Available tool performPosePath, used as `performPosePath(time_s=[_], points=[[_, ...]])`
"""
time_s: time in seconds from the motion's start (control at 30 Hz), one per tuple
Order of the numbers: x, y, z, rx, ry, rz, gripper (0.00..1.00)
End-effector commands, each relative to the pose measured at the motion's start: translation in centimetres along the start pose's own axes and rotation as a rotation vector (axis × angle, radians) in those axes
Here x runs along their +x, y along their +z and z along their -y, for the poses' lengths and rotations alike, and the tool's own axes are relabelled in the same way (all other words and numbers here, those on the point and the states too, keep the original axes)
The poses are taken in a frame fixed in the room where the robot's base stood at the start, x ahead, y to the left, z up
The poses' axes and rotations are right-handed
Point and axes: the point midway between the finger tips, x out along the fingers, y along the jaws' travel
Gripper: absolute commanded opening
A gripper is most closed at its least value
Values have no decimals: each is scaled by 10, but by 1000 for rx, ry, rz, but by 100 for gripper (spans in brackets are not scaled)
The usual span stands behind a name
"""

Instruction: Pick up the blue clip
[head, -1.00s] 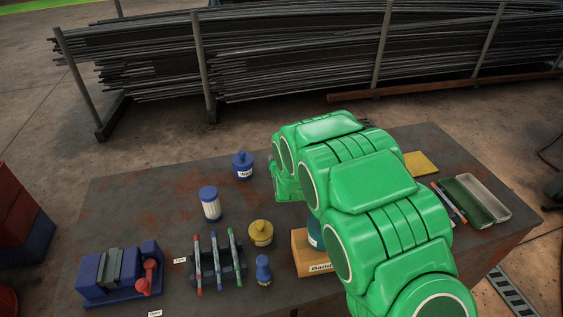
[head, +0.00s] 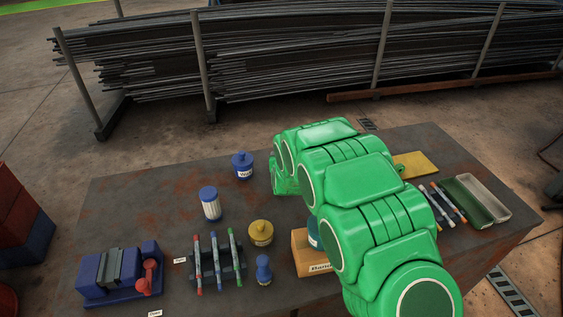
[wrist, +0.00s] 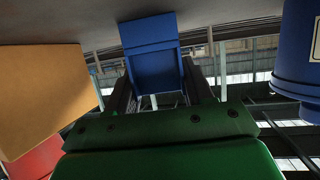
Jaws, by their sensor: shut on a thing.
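The blue clip (wrist: 150,50) shows in the wrist view as a blue block with a flat upper part and a recessed lower face. My gripper (wrist: 156,82) is shut on it, with one dark finger on each side. In the head view my green arm reaches over the right half of the table and hides the clip and the fingers. I cannot tell there how far the clip is from the table top.
On the table (head: 130,205) stand a blue jar (head: 242,166), a white-and-blue canister (head: 210,205), a yellow jar (head: 260,232), a pen rack (head: 218,265), a blue vise (head: 120,272) and a wooden box (head: 308,255). A green case (head: 475,200) lies at the right.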

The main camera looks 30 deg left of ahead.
Motion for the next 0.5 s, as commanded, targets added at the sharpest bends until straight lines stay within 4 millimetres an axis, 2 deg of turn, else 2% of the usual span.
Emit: performPosePath(time_s=[0.3,0.5], points=[[-1,-2,0,0,0,-1,22],[-7,-18,0,0,0,-5,22]])
